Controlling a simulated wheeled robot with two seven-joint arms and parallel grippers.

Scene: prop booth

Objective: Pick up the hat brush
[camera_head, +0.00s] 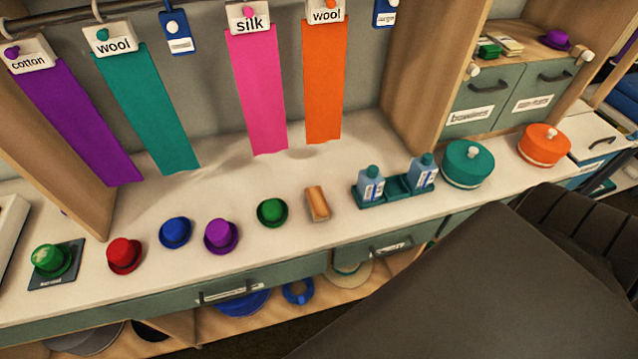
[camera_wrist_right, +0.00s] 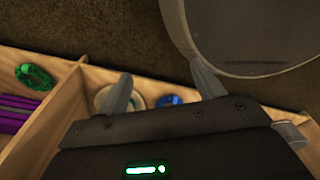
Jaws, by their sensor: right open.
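The hat brush (camera_head: 317,204) looks like a small wooden block with a tan top. It lies on the white counter in the head view, between a green hat (camera_head: 272,212) and a teal tray (camera_head: 395,190) holding two bottles. It does not show in the right wrist view. My right gripper (camera_wrist_right: 165,85) is open and empty in the right wrist view, with its fingers spread above the lower shelf and floor. The head view does not show its fingers. My left gripper is in neither view.
Purple (camera_head: 221,236), blue (camera_head: 175,232) and red (camera_head: 125,255) hats stand left of the brush. Teal (camera_head: 468,164) and orange (camera_head: 544,145) round boxes stand right. Fabric strips hang behind. Counter in front of the brush is clear; a drawer (camera_head: 230,290) and open shelf lie below.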

